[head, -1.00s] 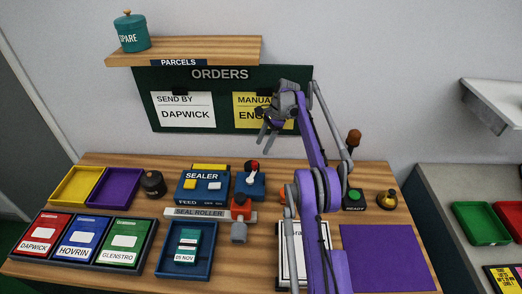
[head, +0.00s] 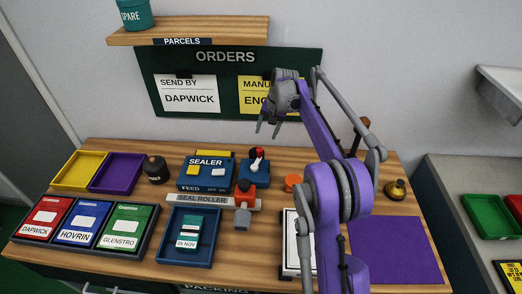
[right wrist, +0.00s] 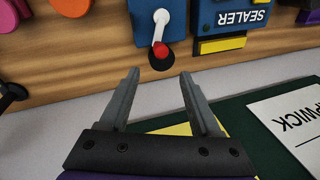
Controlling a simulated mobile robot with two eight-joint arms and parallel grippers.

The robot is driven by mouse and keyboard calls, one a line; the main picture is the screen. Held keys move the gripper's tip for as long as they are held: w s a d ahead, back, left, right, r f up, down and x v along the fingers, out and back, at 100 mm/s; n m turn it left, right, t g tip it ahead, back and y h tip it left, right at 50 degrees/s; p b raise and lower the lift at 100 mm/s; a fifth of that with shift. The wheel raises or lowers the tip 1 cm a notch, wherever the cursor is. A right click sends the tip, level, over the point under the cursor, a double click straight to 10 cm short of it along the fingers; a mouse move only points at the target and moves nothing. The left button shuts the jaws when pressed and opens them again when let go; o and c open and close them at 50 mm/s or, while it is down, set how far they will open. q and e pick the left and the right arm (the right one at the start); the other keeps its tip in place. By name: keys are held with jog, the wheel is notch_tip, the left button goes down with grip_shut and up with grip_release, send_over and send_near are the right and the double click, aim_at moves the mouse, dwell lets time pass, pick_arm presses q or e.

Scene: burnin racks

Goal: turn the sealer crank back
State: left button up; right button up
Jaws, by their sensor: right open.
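The sealer (head: 205,173) is a blue box at the back of the table. Beside it on the right, a smaller blue housing (head: 245,182) carries the crank, a white arm with a red knob (head: 258,152); the knob points toward the wall. The right wrist view shows the red knob (right wrist: 161,50) and the white crank arm (right wrist: 160,25) just beyond the fingertips. My right gripper (head: 268,128) is open and empty, above and behind the crank, apart from it. In the wrist view its fingers (right wrist: 160,75) stand spread, with the knob lined up between them. My left gripper is not in view.
An orders board (head: 225,55) hangs on the wall close behind my right gripper. A red-topped part (head: 242,196) and the seal roller bar (head: 205,201) lie in front of the crank. A dark blue tray (head: 187,254) and a purple mat (head: 390,250) are nearer the front.

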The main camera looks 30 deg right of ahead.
aim_at(260, 149)
jog(key=f+n, duration=0.2)
jog(key=f, duration=0.1)
jog(key=w+a+f+n+t+h+b, duration=0.1)
jog(key=f+n, duration=0.2)
jog(key=a+f+n+t, duration=0.1)
jog(key=f+n, duration=0.1)
jog(key=f, duration=0.1)
jog(key=shift+w+f+n+h, duration=0.3)
jog(key=shift+w+f+h, duration=0.05)
jog(key=shift+w+h, duration=0.05)
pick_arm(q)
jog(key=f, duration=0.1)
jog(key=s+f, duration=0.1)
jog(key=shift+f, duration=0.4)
pick_arm(e)
grip_shut()
